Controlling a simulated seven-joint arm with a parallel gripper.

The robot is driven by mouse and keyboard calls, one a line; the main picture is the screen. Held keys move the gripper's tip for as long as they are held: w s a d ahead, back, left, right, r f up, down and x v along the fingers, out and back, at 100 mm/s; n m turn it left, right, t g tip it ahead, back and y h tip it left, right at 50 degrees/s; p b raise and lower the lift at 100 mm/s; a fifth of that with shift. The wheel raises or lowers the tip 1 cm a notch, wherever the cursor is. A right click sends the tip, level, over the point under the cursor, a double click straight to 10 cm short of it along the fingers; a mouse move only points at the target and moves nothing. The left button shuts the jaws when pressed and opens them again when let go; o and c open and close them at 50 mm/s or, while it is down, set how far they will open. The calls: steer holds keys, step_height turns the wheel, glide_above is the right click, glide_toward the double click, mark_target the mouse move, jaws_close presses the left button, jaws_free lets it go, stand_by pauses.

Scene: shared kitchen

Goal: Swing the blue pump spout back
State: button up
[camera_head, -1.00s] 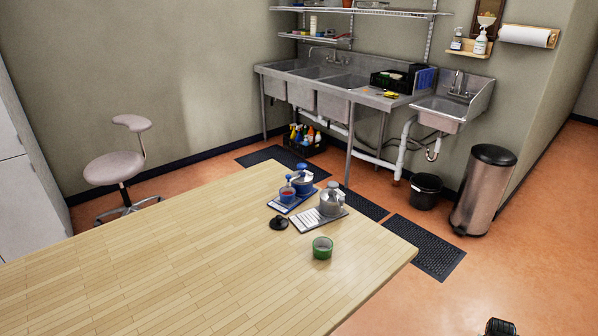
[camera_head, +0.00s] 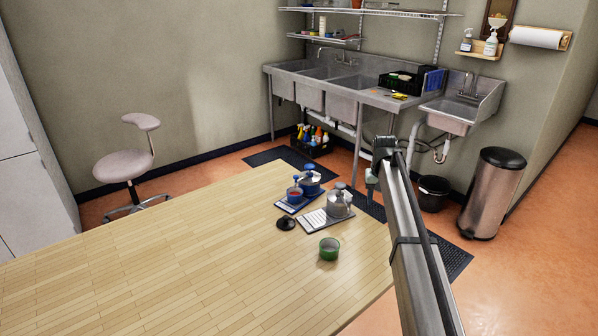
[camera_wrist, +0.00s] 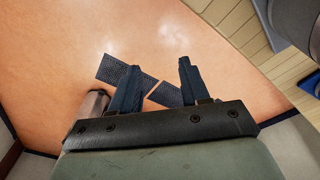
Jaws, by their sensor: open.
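The blue pump (camera_head: 312,182) stands near the far right edge of the wooden table, at the back of a blue tray with a small reddish-topped container in front. Its spout is too small to make out clearly. A grey-silver pump or canister (camera_head: 339,205) stands to its right on a grey tray. My gripper (camera_head: 372,186) is at the end of my arm, right of both pumps and apart from them. In the wrist view, the two dark fingers of my gripper (camera_wrist: 157,75) are spread, with nothing between them. The pumps are not recognizable there.
A green cup (camera_head: 329,249) and a dark round object (camera_head: 286,224) sit on the table (camera_head: 170,260) in front of the pumps. The table's left part is clear. Sinks (camera_head: 345,85), a black bin (camera_head: 433,191) and a steel trash can (camera_head: 491,195) stand beyond it.

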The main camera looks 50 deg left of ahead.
steer(key=s+a+r+n, duration=0.3)
steer(key=s+a+r, duration=0.8)
steer(key=a+r, duration=0.25)
steer(key=n+g, duration=0.1)
steer(key=n, duration=0.1)
glide_toward(296, 176)
steer(key=f, duration=0.8)
steer(key=shift+w+a, duration=0.2)
steer(key=shift+c, duration=0.3)
jaws_close()
